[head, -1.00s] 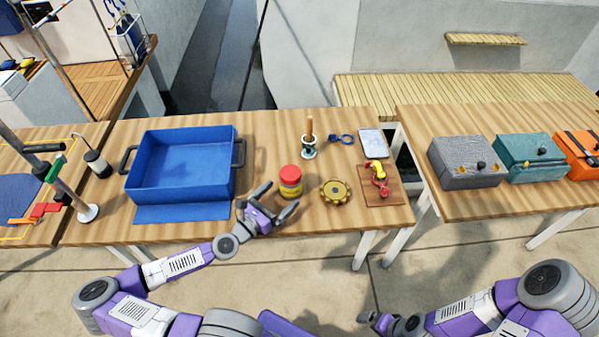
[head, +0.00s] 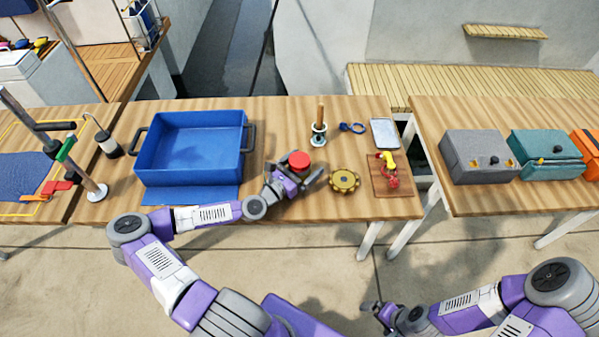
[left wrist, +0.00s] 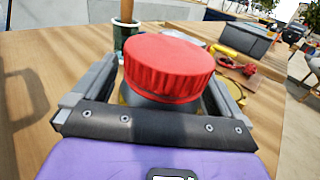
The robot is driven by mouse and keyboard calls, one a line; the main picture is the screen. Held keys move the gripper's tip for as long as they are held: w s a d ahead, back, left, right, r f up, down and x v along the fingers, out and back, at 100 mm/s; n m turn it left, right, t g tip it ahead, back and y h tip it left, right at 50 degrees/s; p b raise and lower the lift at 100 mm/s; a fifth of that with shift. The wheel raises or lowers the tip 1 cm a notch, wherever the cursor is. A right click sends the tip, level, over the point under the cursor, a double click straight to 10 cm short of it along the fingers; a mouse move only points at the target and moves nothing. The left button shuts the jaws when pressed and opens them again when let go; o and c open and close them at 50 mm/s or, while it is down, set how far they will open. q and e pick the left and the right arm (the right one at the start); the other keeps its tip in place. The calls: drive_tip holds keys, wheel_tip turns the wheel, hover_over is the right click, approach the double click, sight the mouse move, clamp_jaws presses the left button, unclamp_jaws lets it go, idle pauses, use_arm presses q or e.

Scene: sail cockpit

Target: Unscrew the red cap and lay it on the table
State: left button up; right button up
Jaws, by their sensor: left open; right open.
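The red cap (head: 300,160) sits on top of a jar, mostly hidden behind my left gripper in the head view. In the left wrist view the ribbed red cap (left wrist: 167,66) fills the middle, with a strip of the jar's neck (left wrist: 160,102) below it. My left gripper (head: 294,172) is open, its fingers on either side of the jar at about cap height. I cannot tell whether a finger touches it. My right gripper (head: 378,310) is open and empty, low in front of the table. The wooden table (head: 290,225) has bare wood along its front edge.
A blue bin (head: 193,180) stands left of the jar. A yellow gear-like ring (head: 344,181) lies close on the right. Behind are a green cup with a wooden handle (head: 319,130) and a blue shackle (head: 352,128). A board with red and yellow parts (head: 392,185) lies further right.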

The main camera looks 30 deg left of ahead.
use_arm(q)
drive_tip(key=c, duration=1.3)
wheel_tip(320, 180, up, 10)
drive_tip(key=p, duration=0.3)
drive_tip(key=shift+r+p, duration=0.1)
drive_tip(key=shift+p, duration=0.2)
drive_tip(key=o, duration=0.8)
drive_tip(key=c, duration=1.1)
